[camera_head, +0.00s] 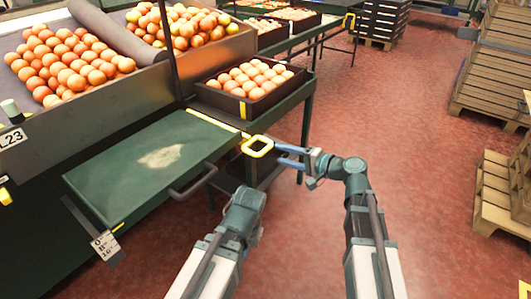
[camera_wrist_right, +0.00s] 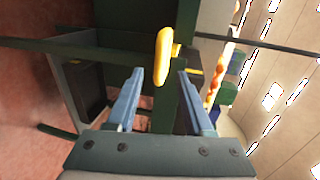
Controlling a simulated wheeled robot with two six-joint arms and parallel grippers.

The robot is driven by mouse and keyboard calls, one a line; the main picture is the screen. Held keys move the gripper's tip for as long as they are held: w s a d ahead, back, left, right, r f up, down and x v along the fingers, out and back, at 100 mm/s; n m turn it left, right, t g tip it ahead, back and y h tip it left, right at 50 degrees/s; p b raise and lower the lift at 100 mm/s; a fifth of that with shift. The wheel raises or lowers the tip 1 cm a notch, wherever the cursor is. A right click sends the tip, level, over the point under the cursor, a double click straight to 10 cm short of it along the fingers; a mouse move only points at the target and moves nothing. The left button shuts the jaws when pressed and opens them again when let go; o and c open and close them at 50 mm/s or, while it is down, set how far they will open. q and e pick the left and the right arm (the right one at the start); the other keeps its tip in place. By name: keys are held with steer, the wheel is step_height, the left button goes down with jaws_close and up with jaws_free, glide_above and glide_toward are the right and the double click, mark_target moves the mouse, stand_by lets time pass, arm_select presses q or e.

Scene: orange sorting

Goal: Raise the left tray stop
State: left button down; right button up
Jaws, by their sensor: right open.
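A yellow loop handle (camera_head: 257,146), which looks like the tray stop, stands at the near corner of the roller stand beside the green table. In the right wrist view the yellow loop (camera_wrist_right: 162,56) is seen edge-on, ahead of the gap between the fingers. My right gripper (camera_head: 283,156) is open and empty, its blue fingers pointing left just short of the loop. In the wrist view both fingers of the right gripper (camera_wrist_right: 160,95) are apart with nothing between them. My left arm (camera_head: 241,213) reaches in below the loop; its fingers do not show.
A dark crate of oranges (camera_head: 212,97) stands on the stand behind the loop. A green table (camera_head: 115,180) with a grey bar handle (camera_head: 196,182) lies to the left. A sloped bin (camera_head: 80,118) holds many oranges. Pallets (camera_head: 487,200) stand at right; the red floor between is clear.

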mark_target(268, 150)
steer(key=b+x, duration=0.1)
steer(key=x, duration=0.6)
steer(key=shift+w+a, duration=0.1)
steer(key=shift+a, duration=0.05)
jaws_close()
stand_by(1.2)
